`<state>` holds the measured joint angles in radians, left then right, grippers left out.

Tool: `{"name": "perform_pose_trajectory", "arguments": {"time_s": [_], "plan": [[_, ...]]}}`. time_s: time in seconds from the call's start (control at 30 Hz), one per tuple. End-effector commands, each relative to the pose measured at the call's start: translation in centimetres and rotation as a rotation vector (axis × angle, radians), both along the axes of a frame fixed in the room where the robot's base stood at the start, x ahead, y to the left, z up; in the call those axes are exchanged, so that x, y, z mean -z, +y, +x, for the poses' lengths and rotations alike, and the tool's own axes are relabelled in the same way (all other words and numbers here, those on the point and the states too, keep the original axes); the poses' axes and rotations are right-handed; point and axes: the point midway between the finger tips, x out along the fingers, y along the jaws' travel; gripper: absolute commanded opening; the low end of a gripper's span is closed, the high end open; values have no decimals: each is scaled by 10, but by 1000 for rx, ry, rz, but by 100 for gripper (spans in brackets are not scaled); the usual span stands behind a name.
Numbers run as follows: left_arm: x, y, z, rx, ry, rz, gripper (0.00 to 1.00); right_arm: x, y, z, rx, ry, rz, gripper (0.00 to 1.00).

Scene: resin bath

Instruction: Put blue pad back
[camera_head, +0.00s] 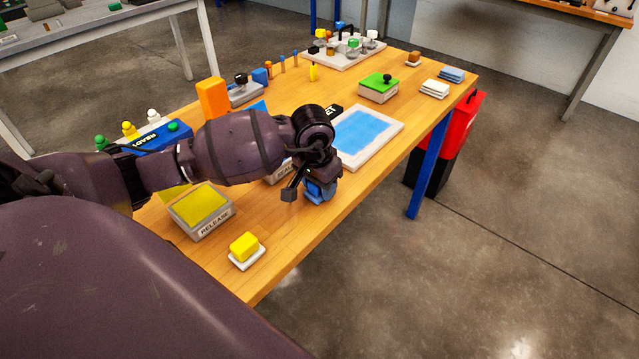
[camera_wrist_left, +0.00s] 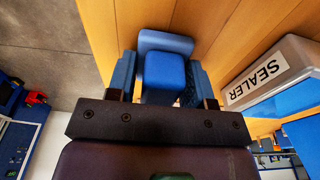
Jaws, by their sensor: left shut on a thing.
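My left gripper (camera_head: 318,190) is low over the near right edge of the wooden table, its arm reaching in from the left. In the left wrist view the blue pad (camera_wrist_left: 165,75) sits between the two blue fingers of the left gripper (camera_wrist_left: 160,80), which are shut on it. A wider, lighter blue piece (camera_wrist_left: 165,41) shows just beyond the pad; I cannot tell whether they are joined. In the head view the pad is largely hidden by the gripper. My right gripper is in neither view.
A grey box marked SEALER (camera_wrist_left: 270,75) stands close beside the gripper. A white-framed tray with a blue surface (camera_head: 397,123) lies behind it. The yellow-topped RELEASE box (camera_head: 200,207) and a yellow pad on a white dish (camera_head: 244,248) are nearer. Bare wood lies between.

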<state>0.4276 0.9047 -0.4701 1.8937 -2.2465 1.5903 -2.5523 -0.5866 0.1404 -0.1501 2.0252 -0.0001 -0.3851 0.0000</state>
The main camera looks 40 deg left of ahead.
Motion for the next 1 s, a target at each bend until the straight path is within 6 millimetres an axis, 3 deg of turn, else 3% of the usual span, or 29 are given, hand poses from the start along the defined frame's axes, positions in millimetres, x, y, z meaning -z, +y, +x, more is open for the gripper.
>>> {"name": "perform_pose_trajectory", "arguments": {"time_s": [0.1,0.13,0.3,0.67,0.77,1.0], "plan": [[4,0,0,0,2,1,28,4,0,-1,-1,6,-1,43],[4,0,0,0,2,1,49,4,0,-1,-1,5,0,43],[3,0,0,0,0,0,73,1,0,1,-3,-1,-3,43],[-2,0,0,0,-2,-1,73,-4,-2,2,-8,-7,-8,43],[-12,1,0,1,-5,2,73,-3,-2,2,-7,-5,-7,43],[-57,1,-6,1,-5,5,73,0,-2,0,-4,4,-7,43]]}}
